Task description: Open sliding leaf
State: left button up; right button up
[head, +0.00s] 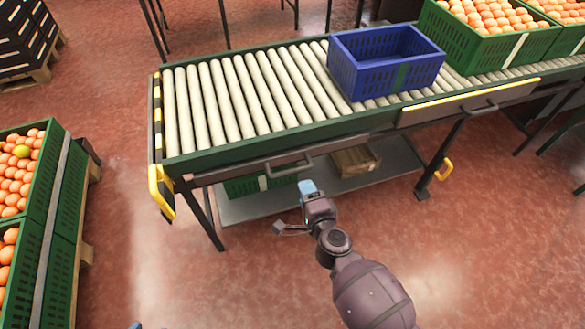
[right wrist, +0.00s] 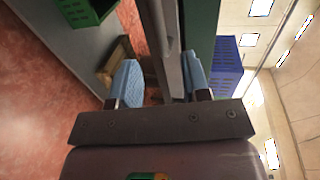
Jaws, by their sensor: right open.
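A grey leaf (head: 350,143) with a bar handle (head: 290,168) runs along the front of the roller table, under its green edge. It looks pushed in. My right gripper (head: 294,208) is open, just below and in front of this handle in the head view. In the right wrist view its two light-blue fingers (right wrist: 161,82) are spread, with a long grey bar or edge showing between them. I cannot tell whether they touch it. A small blue tip at the bottom edge of the head view may be my left gripper (head: 135,325); its jaws are hidden.
A blue crate (head: 370,78) stands on the rollers (head: 245,95). A second front panel (head: 470,104) with a handle is to the right. A lower shelf (head: 235,208) holds a green crate (head: 240,187) and a wooden box (head: 355,160). Green orange crates (head: 30,240) stand left.

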aim_at(295, 169)
jog(key=b+x, duration=0.3)
jog(key=x, duration=0.6)
jog(key=shift+f, duration=0.2)
pick_arm(q)
jog(key=shift+w+d+r+m+t, duration=0.1)
jog(key=shift+w+d+m+t, duration=0.15)
jog(key=shift+w, duration=0.25)
jog(key=shift+w+d+r+m+t, duration=0.15)
jog(key=shift+w+d+m, duration=0.1)
jog(key=shift+w, duration=0.2)
pick_arm(e)
jog(key=shift+w+r, duration=0.1)
jog(key=shift+w, duration=0.1)
pick_arm(q)
jog(key=shift+s+f, duration=0.1)
jog(key=shift+f, duration=0.05)
pick_arm(e)
jog(key=shift+c, duration=0.2)
pick_arm(q)
jog(key=shift+s+a+f, duration=0.1)
jog(key=shift+s+f, duration=0.1)
pick_arm(e)
grip_shut()
